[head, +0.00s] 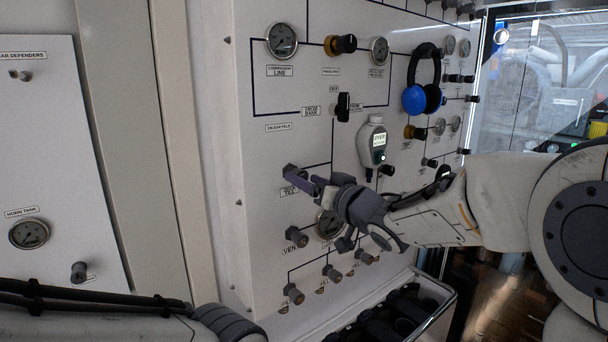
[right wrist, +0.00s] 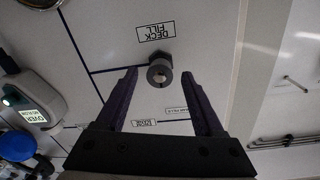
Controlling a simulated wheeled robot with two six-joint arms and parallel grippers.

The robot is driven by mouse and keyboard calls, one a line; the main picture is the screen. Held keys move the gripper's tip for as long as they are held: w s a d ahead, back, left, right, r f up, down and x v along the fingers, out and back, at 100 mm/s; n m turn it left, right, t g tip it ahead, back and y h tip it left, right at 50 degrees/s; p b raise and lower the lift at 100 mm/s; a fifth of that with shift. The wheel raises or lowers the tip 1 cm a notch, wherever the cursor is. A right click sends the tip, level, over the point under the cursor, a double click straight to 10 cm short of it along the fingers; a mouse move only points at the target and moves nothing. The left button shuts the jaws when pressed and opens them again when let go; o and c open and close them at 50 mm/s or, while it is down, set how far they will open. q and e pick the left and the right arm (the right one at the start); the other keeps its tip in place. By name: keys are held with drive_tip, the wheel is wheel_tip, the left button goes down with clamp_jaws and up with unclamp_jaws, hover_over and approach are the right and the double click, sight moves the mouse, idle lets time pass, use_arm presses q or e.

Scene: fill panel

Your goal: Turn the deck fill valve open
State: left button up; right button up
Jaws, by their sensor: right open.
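The deck fill valve (head: 291,171) is a small dark grey round knob on the upright white panel, beside its DECK FILL label (head: 289,190). In the right wrist view the knob (right wrist: 160,73) shows end-on, with the label (right wrist: 155,32) upside down beyond it. My right gripper (head: 304,181) is open and empty at the valve. Its two dark purple fingers point at the panel, with the knob centred between their tips in the wrist view. I cannot tell whether they touch it. My left gripper is out of view.
A vent valve (head: 297,236) and a gauge (head: 329,224) sit just below. A handheld meter (head: 372,143) and blue headphones (head: 415,98) hang to the right. A black-lined bin (head: 437,311) stands under the panel. Another panel (head: 60,150) is at left.

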drive_tip(key=shift+w+a, duration=0.4)
drive_tip(key=shift+w, duration=0.2)
clamp_jaws()
drive_tip(key=shift+f, duration=0.1)
